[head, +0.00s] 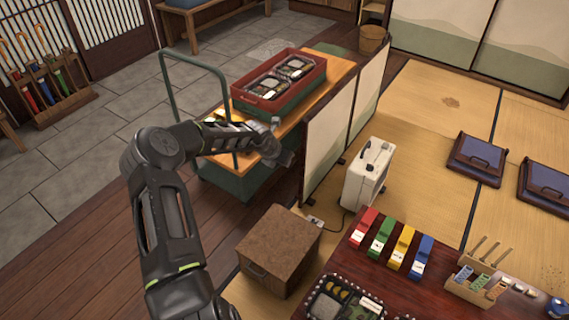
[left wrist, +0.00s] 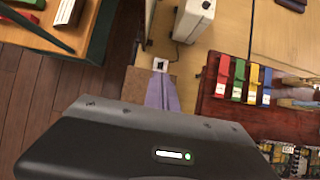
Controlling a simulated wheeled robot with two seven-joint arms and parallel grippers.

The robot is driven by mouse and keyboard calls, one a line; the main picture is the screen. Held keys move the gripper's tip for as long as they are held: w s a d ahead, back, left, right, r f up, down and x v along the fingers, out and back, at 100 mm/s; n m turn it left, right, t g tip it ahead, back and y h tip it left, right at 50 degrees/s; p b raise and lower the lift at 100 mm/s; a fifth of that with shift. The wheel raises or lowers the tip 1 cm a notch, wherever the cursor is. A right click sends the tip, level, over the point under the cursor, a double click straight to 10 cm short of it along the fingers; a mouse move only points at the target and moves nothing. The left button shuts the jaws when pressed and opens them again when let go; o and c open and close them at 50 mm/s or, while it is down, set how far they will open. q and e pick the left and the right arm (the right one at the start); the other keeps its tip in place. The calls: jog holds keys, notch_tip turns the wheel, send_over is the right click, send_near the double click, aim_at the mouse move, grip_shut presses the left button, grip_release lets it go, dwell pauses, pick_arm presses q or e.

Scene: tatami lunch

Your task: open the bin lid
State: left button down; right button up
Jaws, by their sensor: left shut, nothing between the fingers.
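My left gripper (head: 284,158) is above and behind the box, in front of the cart, apart from the lid. In the left wrist view its fingers (left wrist: 161,95) are together and empty. Part of the brown lid (left wrist: 136,84) shows beyond them, mostly hidden by the gripper body. My right gripper is not in view.
A cart (head: 233,187) with a red crate (head: 262,104) stands behind my left arm. A folding screen (head: 330,130) and a white appliance (head: 366,180) are right of the gripper. The low table (head: 420,290) holds coloured blocks, boxed food and a wooden rack.

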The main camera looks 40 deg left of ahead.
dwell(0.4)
pick_arm(q)
jog(key=s+d+f+m+g+h, duration=0.1)
jog(key=s+d+f+m, duration=0.5)
jog(key=d+m, duration=0.4)
jog(key=s+d+f+m, duration=0.5)
jog(key=s+d+m, duration=0.2)
jog(key=d+m, duration=0.3)
jog(key=s+d+m+g+h+p, duration=0.1)
jog(key=s+d+m+g+h, duration=0.2)
jog(key=s+d+m, duration=1.1)
jog(key=s+d+g, duration=0.1)
jog(key=s+d, duration=0.4)
jog(key=s, duration=0.4)
jog(key=shift+r+g+p, duration=0.3)
jog(key=shift+r, duration=0.05)
jog(key=c, duration=2.1)
grip_release()
jog(key=shift+d, duration=0.1)
